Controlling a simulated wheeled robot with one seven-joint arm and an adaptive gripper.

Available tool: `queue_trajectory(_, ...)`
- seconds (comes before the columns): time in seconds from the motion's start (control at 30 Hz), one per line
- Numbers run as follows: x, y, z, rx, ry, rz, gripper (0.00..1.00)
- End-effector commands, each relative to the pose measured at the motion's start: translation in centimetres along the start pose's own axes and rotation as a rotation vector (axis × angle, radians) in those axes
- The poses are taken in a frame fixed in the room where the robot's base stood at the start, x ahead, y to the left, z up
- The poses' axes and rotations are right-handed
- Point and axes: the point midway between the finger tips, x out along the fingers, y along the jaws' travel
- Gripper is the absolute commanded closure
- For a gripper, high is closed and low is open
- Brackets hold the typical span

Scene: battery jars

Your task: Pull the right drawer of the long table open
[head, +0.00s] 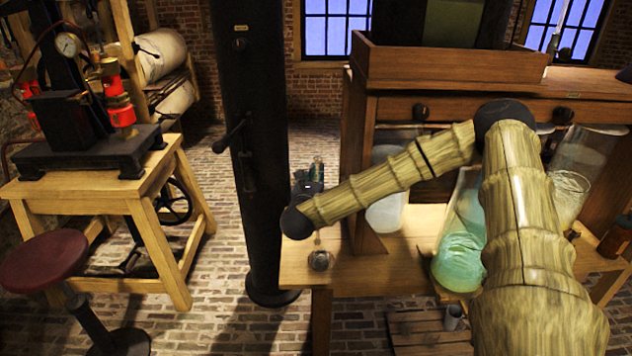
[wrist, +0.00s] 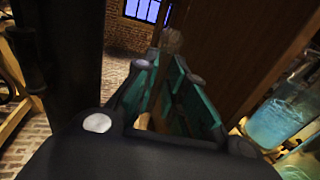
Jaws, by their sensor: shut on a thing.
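The long table (head: 400,268) has a wooden cabinet on top, with a drawer front under its upper box. One dark round knob (head: 421,112) is on the left part of that front. My gripper (head: 316,168) is off the cabinet's left end, apart from both knobs, above the table's left end. In the wrist view its teal fingers point away from the camera, closed on a small brown knob-like thing (wrist: 172,38) at their tips. What that thing belongs to cannot be told.
Glass jars stand on the table, one with green liquid (head: 460,258). A black column (head: 250,130) stands just left of my gripper. A wooden bench (head: 95,190) and red stool (head: 45,258) are at left. Brick floor between them is partly clear.

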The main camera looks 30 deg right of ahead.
Motion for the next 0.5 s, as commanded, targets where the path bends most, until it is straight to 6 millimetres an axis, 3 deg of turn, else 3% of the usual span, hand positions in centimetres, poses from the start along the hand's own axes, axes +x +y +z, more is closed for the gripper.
queue_trajectory(0.13, 0.8, 0.2, -0.1, -0.001, -0.001, -0.001, 1.0)
queue_trajectory(0.5, 0.8, 0.2, -3.5, -0.001, 0.0, -0.001, 1.0)
